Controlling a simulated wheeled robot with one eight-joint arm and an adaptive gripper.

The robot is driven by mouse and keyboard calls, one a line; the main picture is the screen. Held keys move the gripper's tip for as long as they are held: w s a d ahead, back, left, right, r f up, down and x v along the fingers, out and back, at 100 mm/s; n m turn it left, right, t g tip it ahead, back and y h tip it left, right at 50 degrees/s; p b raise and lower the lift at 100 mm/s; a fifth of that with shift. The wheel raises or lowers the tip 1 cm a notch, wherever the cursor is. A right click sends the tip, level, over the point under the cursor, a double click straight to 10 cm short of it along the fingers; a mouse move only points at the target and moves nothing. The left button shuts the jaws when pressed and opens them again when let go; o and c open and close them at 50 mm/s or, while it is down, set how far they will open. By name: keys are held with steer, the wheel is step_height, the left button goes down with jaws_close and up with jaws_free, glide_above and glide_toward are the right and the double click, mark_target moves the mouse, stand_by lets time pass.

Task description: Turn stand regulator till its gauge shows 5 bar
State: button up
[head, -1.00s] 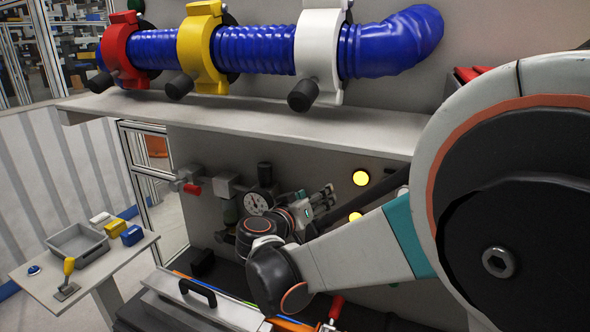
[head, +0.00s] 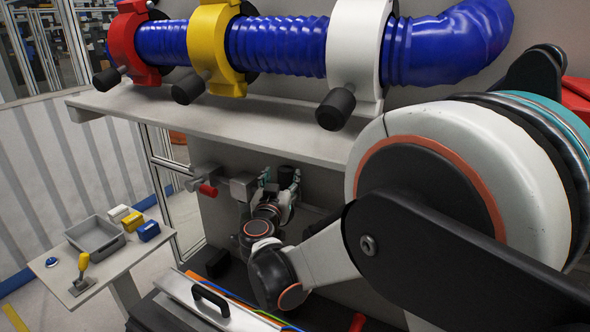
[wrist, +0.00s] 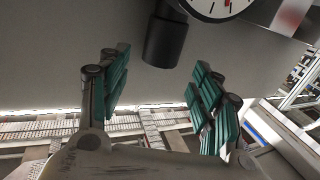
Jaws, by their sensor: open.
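The stand regulator's black knob (head: 287,174) shows at the back panel in the head view, partly behind my gripper. In the wrist view the knob (wrist: 166,40) is a dark cylinder between and beyond my two green-padded fingers. My gripper (head: 281,173) is open, with a finger to either side of the knob; I see no contact. In the wrist view my gripper (wrist: 160,60) holds nothing. The white gauge (wrist: 217,7) is cut off by the top edge of the wrist view, so its reading cannot be told. My gripper hides the gauge in the head view.
A red-handled valve (head: 206,189) and a grey block (head: 243,187) are left of my gripper. A shelf (head: 220,125) with blue hose and clamps overhangs it. A lid with a black handle (head: 210,297) lies below. A side table (head: 55,270) stands at left.

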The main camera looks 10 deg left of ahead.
mark_target(284, 173)
steer(key=shift+w, duration=2.4)
steer(key=shift+a, duration=0.1)
steer(key=c, duration=1.1)
